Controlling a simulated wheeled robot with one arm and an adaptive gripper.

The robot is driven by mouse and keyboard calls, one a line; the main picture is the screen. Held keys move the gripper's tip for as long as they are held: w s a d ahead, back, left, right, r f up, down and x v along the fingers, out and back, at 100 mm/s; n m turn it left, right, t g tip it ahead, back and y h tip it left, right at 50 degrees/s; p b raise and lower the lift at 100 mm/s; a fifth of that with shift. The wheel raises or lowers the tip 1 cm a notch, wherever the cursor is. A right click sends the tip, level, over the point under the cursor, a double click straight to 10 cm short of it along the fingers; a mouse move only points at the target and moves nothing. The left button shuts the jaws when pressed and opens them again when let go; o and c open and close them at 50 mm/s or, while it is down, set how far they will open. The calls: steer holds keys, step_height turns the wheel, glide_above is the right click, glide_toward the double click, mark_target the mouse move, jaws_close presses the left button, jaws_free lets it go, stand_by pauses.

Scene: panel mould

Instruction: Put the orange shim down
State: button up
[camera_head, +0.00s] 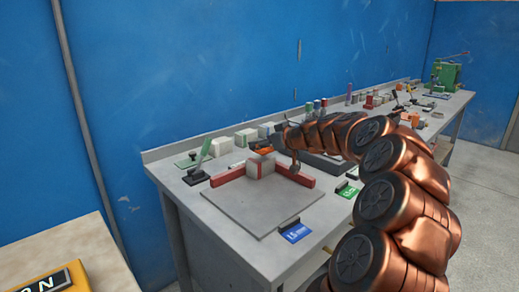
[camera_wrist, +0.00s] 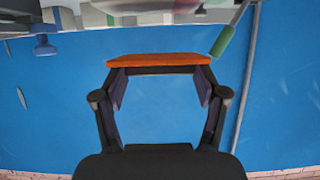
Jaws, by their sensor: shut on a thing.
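The orange shim (camera_wrist: 158,59) is a thin flat bar. In the wrist view it lies across the tips of my gripper (camera_wrist: 159,82), whose two fingers stand apart and hold it between them. In the head view, orange shows at my gripper (camera_head: 277,141), and the shim (camera_head: 261,147) appears just above and behind the pale block (camera_head: 261,166) at the corner of the red bars. I cannot tell whether the shim touches anything below it. My arm comes in from the right and hides part of the bench behind it.
A grey plate (camera_head: 240,208) lies on the bench, with red bars (camera_head: 296,174) along its back edges. A blue card (camera_head: 295,233) and a green card (camera_head: 347,192) lie at the front. Black and green toggle clamps (camera_head: 196,174) stand at left. Several blocks line the back. A green press (camera_head: 446,75) stands far right.

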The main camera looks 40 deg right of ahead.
mark_target(259, 157)
steer(key=shift+w+d+f, duration=0.15)
steer(key=shift+w, duration=1.25)
steer(key=shift+f, duration=1.75)
steer(key=shift+f, duration=0.15)
steer(key=o, duration=0.9)
steer(key=shift+o, duration=0.2)
steer(key=shift+r, duration=0.35)
steer(key=v, duration=1.1)
steer(key=shift+s+b, duration=0.35)
steer(key=shift+s, duration=0.1)
steer(key=shift+d+f, duration=0.1)
